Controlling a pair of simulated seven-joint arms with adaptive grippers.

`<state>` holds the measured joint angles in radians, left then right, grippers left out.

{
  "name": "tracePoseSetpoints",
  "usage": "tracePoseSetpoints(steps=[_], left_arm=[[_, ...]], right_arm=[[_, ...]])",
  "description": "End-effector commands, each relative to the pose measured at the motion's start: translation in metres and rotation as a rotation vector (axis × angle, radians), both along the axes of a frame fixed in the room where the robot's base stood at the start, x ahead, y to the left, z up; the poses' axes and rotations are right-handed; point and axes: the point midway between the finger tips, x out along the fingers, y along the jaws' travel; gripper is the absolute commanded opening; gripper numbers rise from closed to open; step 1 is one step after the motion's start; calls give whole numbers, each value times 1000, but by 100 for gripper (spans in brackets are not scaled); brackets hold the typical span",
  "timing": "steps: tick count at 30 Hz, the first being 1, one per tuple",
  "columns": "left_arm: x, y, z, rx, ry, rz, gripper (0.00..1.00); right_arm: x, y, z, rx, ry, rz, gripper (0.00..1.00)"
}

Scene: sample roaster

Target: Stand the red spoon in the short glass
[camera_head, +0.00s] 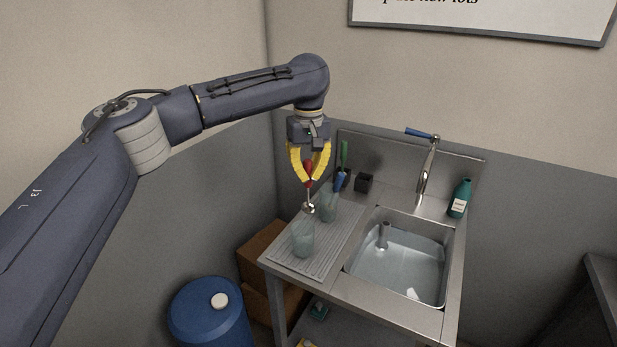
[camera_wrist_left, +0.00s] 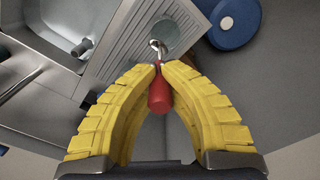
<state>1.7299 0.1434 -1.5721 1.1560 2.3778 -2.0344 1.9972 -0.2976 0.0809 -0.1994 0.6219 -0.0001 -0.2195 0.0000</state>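My left gripper (camera_head: 309,181) is shut on the red spoon (camera_head: 308,168) by its handle. The spoon hangs upright, with its metal bowl end pointing down. A clear glass (camera_head: 303,242) stands on the ribbed drainboard at the front, just below the spoon. In the left wrist view the red handle (camera_wrist_left: 159,96) sits between the yellow fingers (camera_wrist_left: 159,67), and a round glass mouth (camera_wrist_left: 168,36) lies beyond the spoon's bowl. A second glass (camera_head: 328,206) stands behind the first. My right gripper is not in view.
Blue (camera_head: 341,181) and green (camera_head: 344,153) handles rise near the rear glass, with a small black box (camera_head: 364,182) beside them. The sink (camera_head: 400,262) with its tap (camera_head: 426,175) and a green bottle (camera_head: 460,198) are to the right. A blue barrel (camera_head: 208,315) stands below left.

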Motion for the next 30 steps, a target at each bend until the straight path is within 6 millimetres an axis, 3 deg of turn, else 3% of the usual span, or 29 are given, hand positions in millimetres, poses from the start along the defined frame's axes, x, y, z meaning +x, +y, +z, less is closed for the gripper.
tracePoseSetpoints(steps=[20,30], left_arm=[[-1,4,1,4,-13,16,0],[-1,5,-20,7,-16,17,0]], right_arm=[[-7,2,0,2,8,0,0],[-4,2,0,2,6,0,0]])
